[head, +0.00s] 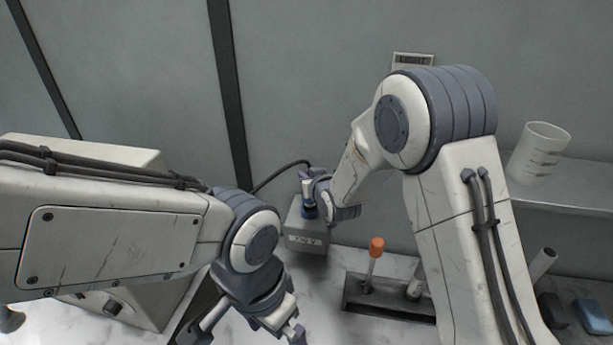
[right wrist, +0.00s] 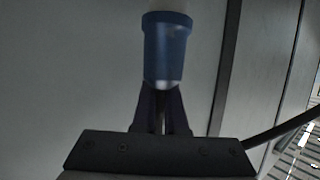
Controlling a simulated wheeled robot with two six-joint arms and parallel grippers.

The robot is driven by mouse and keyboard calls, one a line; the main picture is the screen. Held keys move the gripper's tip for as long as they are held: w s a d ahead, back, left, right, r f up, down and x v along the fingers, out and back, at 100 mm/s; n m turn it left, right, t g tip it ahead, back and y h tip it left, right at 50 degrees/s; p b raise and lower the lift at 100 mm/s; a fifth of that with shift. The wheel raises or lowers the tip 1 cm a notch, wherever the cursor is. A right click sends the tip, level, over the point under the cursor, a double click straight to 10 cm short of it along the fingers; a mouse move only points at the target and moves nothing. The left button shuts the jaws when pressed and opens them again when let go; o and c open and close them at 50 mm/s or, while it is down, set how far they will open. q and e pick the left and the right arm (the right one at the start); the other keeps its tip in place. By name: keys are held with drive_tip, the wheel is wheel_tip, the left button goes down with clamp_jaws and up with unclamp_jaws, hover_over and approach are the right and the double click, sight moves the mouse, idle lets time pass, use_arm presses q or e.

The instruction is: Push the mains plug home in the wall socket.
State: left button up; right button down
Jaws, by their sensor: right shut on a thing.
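I take the box to be the socket; no socket holes show, and I cannot tell how far in the plug sits. My right gripper (head: 318,196) is at the blue piece, partly hidden by its own wrist. In the right wrist view the blue cylinder (right wrist: 167,48), pale at its far end, is at the tips of the closed dark fingers. My left gripper (head: 285,325) hangs low at centre, away from the plug; its jaw gap is unclear.
A dark cable (head: 283,172) curves along the wall to the plug area. An orange-topped tool (head: 376,247) stands in a dark rack (head: 390,311) to the right. A white cup (head: 540,152) is on a shelf (head: 580,194). A blue block (head: 594,315) lies at far right.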

drive_tip(key=shift+f, duration=0.15)
drive_tip(key=shift+f+b, duration=0.3)
drive_tip(key=shift+b, duration=0.15)
drive_tip(key=shift+f+b, duration=0.7)
drive_tip(key=shift+f, duration=0.05)
drive_tip(key=shift+f, duration=0.25)
drive_tip(key=c, duration=0.9)
unclamp_jaws()
drive_tip(key=shift+b+v, duration=1.9)
drive_tip(key=shift+v, duration=3.35)
